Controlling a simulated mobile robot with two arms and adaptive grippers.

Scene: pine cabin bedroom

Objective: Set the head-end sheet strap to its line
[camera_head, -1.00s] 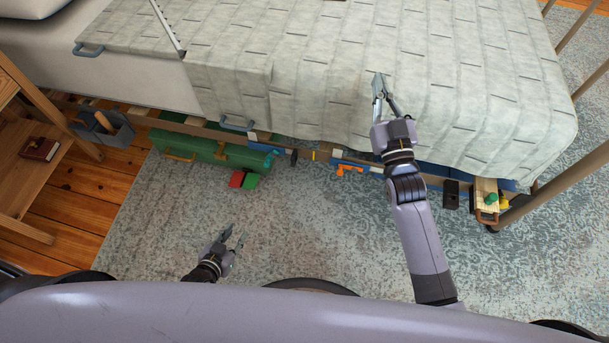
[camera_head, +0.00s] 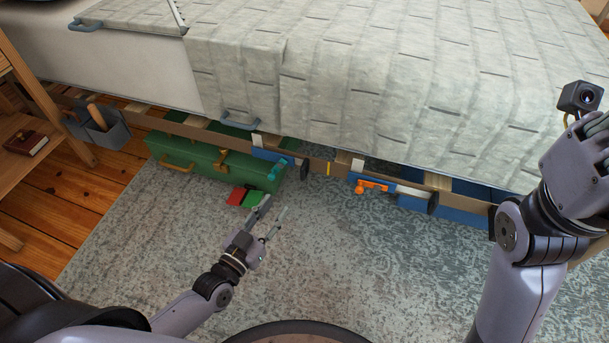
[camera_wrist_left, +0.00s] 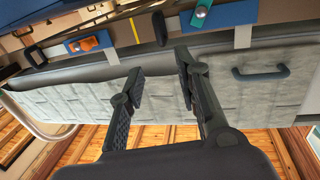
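Two white straps hang at the bed's side rail. The left, head-end strap (camera_head: 256,140) runs to a blue plate with a teal buckle (camera_head: 276,171). The other strap (camera_head: 357,165) has an orange buckle (camera_head: 371,187). A yellow line (camera_head: 328,168) marks the rail between them. My left gripper (camera_head: 274,210) is open and empty, in front of and below the teal buckle, apart from it. In the left wrist view its open fingers (camera_wrist_left: 158,80) point toward the rail; the teal buckle (camera_wrist_left: 200,16) and orange buckle (camera_wrist_left: 85,44) show beyond them. My right gripper (camera_head: 585,150) is cut off at the right edge.
A green case (camera_head: 205,160) lies under the bed, with a red and green item (camera_head: 243,196) on the rug before it. A blue handle (camera_head: 240,119) is on the hanging blanket (camera_head: 330,90). A grey caddy (camera_head: 98,130) hangs at left.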

